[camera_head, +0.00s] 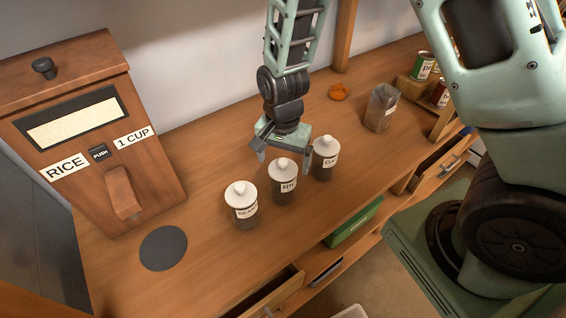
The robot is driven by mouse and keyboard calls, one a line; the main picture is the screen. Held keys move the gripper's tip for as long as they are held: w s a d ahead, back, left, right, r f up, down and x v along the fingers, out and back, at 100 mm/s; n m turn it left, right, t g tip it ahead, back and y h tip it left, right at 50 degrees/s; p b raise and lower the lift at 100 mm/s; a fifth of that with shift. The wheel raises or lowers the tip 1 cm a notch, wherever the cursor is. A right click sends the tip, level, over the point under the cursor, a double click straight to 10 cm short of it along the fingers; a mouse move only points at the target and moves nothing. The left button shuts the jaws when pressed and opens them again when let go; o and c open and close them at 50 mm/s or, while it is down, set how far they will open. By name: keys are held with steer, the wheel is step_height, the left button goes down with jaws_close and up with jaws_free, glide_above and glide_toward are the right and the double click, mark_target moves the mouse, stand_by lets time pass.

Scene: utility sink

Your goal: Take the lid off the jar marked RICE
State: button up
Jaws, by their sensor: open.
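The jar marked RI… (285,192), its label partly readable, stands upright on the wooden counter, in the middle of a row of three similar jars. Its white knobbed lid (282,167) is on. My gripper (282,152) is open, pointing down just above and behind this lid in the picture. Its two fingers are spread to the left and right, and nothing shows between them. I cannot tell whether it touches the lid.
A jar marked BEANS (243,213) stands close at left, and one marked OA… (325,162) close at right. A wooden rice dispenser (95,140) is at the far left, with a dark round mat (163,248) before it. Drawers are open below.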

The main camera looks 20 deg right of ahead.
steer(key=shift+f, duration=0.45)
steer(key=c, duration=1.1)
steer(key=shift+o, duration=0.2)
